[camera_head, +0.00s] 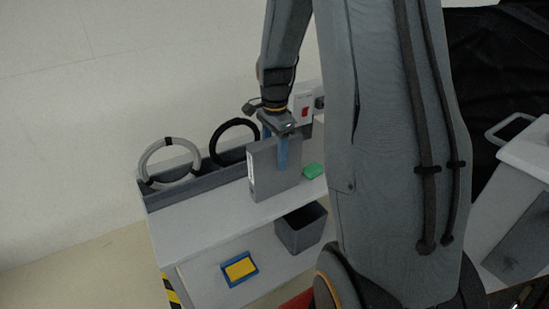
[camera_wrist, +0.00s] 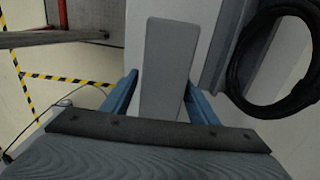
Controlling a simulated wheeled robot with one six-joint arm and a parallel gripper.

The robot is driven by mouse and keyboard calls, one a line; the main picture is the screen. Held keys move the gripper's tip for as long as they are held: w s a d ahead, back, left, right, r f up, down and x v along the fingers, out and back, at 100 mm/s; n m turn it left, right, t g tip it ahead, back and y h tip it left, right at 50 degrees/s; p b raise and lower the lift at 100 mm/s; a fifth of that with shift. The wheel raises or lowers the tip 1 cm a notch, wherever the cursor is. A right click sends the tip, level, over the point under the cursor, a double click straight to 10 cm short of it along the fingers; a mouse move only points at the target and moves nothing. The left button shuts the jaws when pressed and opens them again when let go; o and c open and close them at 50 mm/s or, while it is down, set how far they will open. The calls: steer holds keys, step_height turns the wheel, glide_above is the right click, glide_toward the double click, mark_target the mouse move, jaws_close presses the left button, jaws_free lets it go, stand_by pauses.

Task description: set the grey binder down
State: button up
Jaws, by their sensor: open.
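The grey binder (camera_head: 270,170) stands upright on the light top of a cart or bench (camera_head: 205,208), with a white label on its left edge. In the wrist view the binder (camera_wrist: 166,65) shows as a narrow grey face between the fingers. My gripper (camera_head: 280,152) comes down from above with its blue fingers on either side of the binder. In the wrist view my gripper (camera_wrist: 160,98) is open, with the fingers apart around the binder. Whether either finger touches it is hard to tell.
A grey coil (camera_head: 168,142) and a black coil (camera_head: 232,122) stand in a grey trough at the back. A green block (camera_head: 313,170) lies right of the binder. Below are a dark bin (camera_head: 300,230) and a blue-yellow tray (camera_head: 239,270). Free surface lies left of the binder.

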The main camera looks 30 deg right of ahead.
step_height(320, 180, up, 11)
steer(key=b, duration=0.2)
steer(key=shift+b, duration=0.3)
stand_by(0.3)
